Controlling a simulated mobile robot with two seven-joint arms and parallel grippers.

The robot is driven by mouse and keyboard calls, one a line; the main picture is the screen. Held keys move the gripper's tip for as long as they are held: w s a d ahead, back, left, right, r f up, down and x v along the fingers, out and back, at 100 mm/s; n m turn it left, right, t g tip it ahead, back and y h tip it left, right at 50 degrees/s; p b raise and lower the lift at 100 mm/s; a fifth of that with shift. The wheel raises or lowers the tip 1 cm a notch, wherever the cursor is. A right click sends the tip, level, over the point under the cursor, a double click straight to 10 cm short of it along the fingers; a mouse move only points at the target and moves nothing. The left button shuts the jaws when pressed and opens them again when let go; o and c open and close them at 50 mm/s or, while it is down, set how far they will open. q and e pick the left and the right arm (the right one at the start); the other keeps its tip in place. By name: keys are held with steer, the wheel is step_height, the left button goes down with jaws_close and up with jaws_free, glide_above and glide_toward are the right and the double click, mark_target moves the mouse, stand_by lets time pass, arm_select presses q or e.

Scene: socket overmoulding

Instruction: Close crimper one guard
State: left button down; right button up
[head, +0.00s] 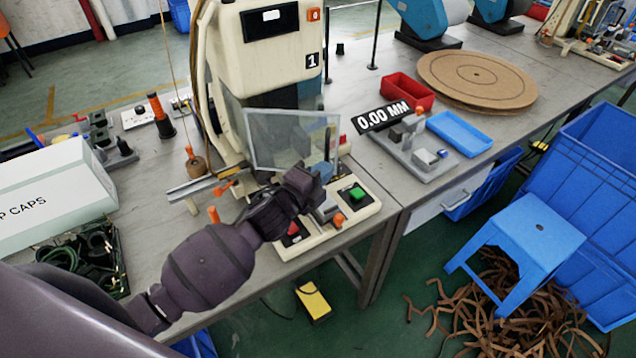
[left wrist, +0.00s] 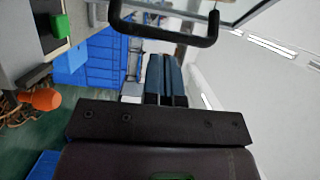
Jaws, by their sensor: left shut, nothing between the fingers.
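Crimper one (head: 230,50) is the cream machine with a black "1" label, standing on the grey bench. Its guard (head: 280,135), a clear panel in a grey frame, stands tilted at the machine's front. My left gripper (head: 328,168) is at the guard's lower right, over the control base; its fingers are shut and empty. In the left wrist view, the fingers (left wrist: 166,78) point toward a black bar handle (left wrist: 165,36) beside a clear pane (left wrist: 235,8). Whether they touch it, I cannot tell. My right gripper is not in view.
The crimper's base carries a green button (head: 357,193) and a red one (head: 293,229). A measuring stand (head: 425,165) reading 0.00 MM, a red bin (head: 405,92) and a blue tray (head: 459,133) lie to the right. A white box (head: 50,195) stands at left.

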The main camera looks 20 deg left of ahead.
arm_select(q)
steer(key=shift+w+a, duration=0.3)
steer(key=shift+w, duration=0.3)
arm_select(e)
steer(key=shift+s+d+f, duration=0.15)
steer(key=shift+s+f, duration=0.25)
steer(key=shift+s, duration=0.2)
arm_select(q)
steer(key=w+a+n+y+b, duration=0.3)
steer(key=w+n+y+b, duration=0.2)
steer(key=w+y, duration=0.4)
steer(key=w+n, duration=0.1)
steer(key=w, duration=0.2)
steer(key=shift+w+t+y+b, duration=0.3)
steer(key=shift+w+t+b, duration=0.05)
steer(key=shift+t, duration=0.05)
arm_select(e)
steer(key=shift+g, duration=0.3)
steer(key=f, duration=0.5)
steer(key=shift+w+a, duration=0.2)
arm_select(q)
steer(key=shift+r, duration=0.25)
